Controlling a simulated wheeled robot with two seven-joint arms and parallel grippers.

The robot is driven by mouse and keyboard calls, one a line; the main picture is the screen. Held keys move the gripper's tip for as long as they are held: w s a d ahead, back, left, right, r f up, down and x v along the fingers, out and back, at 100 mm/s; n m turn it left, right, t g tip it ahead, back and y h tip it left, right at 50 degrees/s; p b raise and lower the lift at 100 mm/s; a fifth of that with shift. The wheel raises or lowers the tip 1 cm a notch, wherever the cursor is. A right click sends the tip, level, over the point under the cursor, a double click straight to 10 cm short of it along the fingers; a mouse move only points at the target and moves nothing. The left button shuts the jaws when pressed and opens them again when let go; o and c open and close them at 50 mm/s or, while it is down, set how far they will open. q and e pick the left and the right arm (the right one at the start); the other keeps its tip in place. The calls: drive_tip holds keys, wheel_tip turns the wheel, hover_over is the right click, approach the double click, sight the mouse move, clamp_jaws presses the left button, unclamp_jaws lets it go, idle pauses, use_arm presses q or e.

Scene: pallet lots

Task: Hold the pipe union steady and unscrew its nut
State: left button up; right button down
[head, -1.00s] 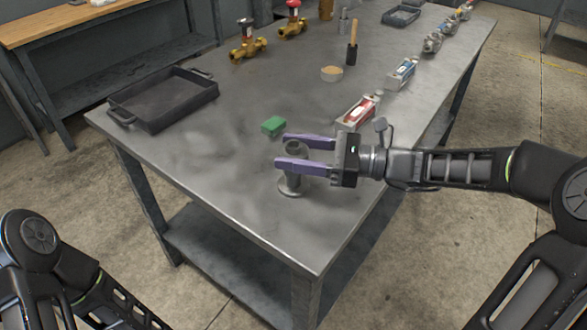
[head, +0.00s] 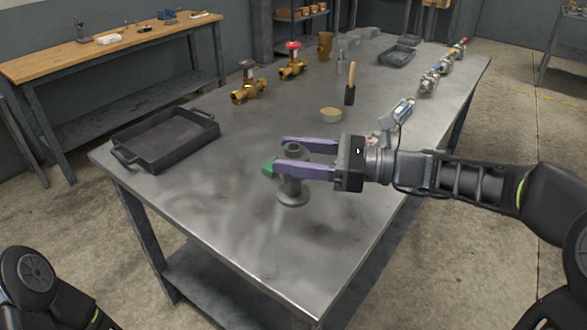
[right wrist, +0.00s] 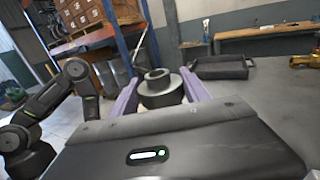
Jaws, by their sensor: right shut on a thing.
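The grey pipe union (head: 293,191) is upright, with a wide round flange at its lower end and a ringed opening at its top. My right gripper (head: 279,154) comes in from the right with its purple fingers shut on its upper part. The union seems raised off the tabletop, though the gap is hard to judge. In the right wrist view the union (right wrist: 160,88) sits between the two fingers. The nut cannot be clearly told apart from the body. My left arm shows at the lower left, its gripper outside the picture.
A dark tray (head: 158,165) stands at the table's left. Two brass valves, a small bowl (head: 331,114) and a brush-like tool (head: 350,93) are farther back. The steel table's (head: 225,215) front is clear.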

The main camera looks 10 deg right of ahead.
drive_tip(key=shift+r, duration=0.2)
idle(0.4)
drive_tip(key=c, duration=1.1)
unclamp_jaws()
clamp_jaws()
